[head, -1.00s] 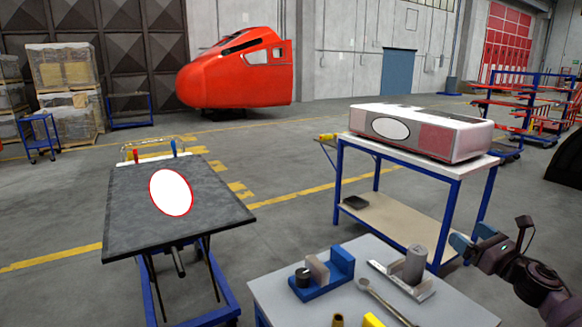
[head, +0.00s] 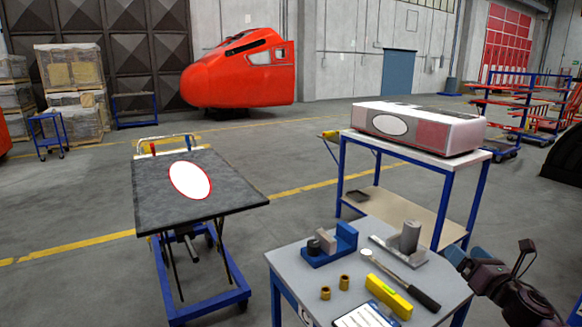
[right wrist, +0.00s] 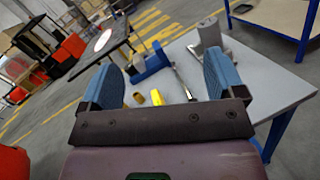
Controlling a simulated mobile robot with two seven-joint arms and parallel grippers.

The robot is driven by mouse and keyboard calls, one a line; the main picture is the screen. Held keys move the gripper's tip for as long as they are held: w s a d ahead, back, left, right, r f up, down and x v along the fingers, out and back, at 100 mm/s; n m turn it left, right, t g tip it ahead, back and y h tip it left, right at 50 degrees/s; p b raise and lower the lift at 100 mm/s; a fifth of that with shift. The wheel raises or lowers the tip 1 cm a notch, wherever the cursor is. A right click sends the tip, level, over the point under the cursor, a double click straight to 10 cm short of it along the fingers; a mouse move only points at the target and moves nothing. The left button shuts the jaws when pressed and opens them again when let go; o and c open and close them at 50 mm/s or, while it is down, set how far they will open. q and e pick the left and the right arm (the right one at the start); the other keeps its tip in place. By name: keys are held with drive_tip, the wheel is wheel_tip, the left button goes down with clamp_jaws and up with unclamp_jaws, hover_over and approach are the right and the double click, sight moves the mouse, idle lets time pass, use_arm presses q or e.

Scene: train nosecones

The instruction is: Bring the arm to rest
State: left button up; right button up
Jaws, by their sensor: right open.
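My right gripper (head: 455,258) is at the right edge of the head view, beside the right side of the small grey worktable (head: 300,262). Its blue fingers are partly hidden by the wrist. In the right wrist view the gripper (right wrist: 160,72) is open with its two blue fingers wide apart, and nothing is held between them. The worktable top (right wrist: 270,85) lies beyond and below the fingers. My left gripper is not in view.
The worktable holds a blue fixture (head: 330,246), a metal cylinder on a bracket (head: 409,237), a yellow level (head: 388,297), a wrench-like tool (head: 410,282), brass bushings (head: 325,293) and a clipboard (head: 366,317). A lift table (head: 225,199) stands left; floor lies between.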

drive_tip(key=s+a+f+m+g+h, duration=0.35)
drive_tip(key=s+f+m, duration=0.35)
drive_tip(key=s+m, duration=0.3)
drive_tip(key=s+a+f+m+g+h, duration=0.25)
drive_tip(key=s+f+m+h, duration=0.4)
drive_tip(key=m, duration=0.55)
drive_tip(key=s+a+f+m+g+y, duration=0.1)
drive_tip(key=s+a+m+g, duration=0.25)
drive_tip(key=s, duration=0.45)
drive_tip(key=s+a+m+g+y, duration=0.2)
drive_tip(key=s+m, duration=0.3)
drive_tip(key=s, duration=0.2)
drive_tip(key=s+a+f+m+g+y, duration=0.1)
drive_tip(key=s+a+m+g, duration=0.2)
drive_tip(key=s, duration=0.5)
use_arm(q)
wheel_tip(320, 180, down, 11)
drive_tip(key=b, duration=1)
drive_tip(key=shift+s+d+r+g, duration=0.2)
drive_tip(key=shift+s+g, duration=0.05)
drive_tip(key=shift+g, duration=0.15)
use_arm(e)
drive_tip(key=w+f+t, duration=0.3)
drive_tip(key=f, duration=0.7)
drive_tip(key=w+f+t+y, duration=0.1)
drive_tip(key=w+f+t, duration=0.2)
drive_tip(key=f, duration=0.8)
drive_tip(key=shift+w+d+t, duration=0.2)
drive_tip(key=shift+w+t, duration=0.15)
drive_tip(key=shift+t, duration=0.1)
